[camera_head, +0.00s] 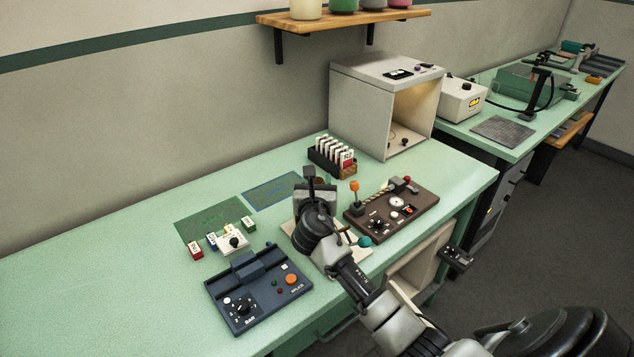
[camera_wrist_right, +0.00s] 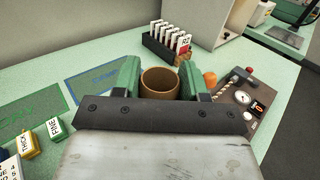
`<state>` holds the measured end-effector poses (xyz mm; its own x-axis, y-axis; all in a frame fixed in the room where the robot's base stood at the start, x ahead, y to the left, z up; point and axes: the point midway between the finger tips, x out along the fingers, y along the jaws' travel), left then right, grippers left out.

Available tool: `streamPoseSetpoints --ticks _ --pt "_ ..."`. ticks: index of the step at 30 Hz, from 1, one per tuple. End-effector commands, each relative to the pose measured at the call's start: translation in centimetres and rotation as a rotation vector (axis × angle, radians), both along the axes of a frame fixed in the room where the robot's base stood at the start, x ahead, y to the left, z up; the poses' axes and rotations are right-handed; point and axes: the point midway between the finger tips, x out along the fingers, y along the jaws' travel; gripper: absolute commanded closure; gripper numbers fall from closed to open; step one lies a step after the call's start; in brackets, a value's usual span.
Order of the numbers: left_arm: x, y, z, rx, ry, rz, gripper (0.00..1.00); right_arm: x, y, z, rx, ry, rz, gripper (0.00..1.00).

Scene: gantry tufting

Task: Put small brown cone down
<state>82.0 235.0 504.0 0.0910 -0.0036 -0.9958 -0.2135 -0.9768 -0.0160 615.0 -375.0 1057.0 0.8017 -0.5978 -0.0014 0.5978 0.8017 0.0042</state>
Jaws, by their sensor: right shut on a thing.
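The small brown cone (camera_wrist_right: 160,84) shows in the right wrist view as an open-topped brown ring between two green finger pads. My right gripper (camera_wrist_right: 160,80) is shut on it. In the head view my right gripper (camera_head: 312,178) is over the green bench (camera_head: 110,270), between the marked mats and the brown control panel. The cone is hidden there by my wrist and gripper. I cannot tell whether its base touches the bench. My left gripper is in neither view.
A blue control box (camera_head: 262,287) stands in front, with small labelled blocks (camera_head: 232,242) behind it. A green-outlined mat (camera_head: 205,214) and a blue-outlined mat (camera_head: 274,190) lie left. A card rack (camera_head: 330,158) and brown control panel (camera_head: 392,212) stand close by. The bench's left is clear.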

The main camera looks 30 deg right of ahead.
Motion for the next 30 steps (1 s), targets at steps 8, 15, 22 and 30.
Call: streamPoseSetpoints --ticks 8,15,22,30 --pt "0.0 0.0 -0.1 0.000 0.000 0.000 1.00 0.0 0.0 -0.2 -0.001 0.001 -0.001 0.41" --pt "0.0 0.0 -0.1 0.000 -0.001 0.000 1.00 0.0 0.0 -0.1 0.000 0.000 -0.001 0.32" --pt "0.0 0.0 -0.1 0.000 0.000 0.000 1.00 -0.7 0.5 0.0 0.000 0.000 0.000 0.32" --pt "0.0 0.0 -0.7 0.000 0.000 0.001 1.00 -5.1 3.7 -0.2 0.002 0.001 0.001 0.32"
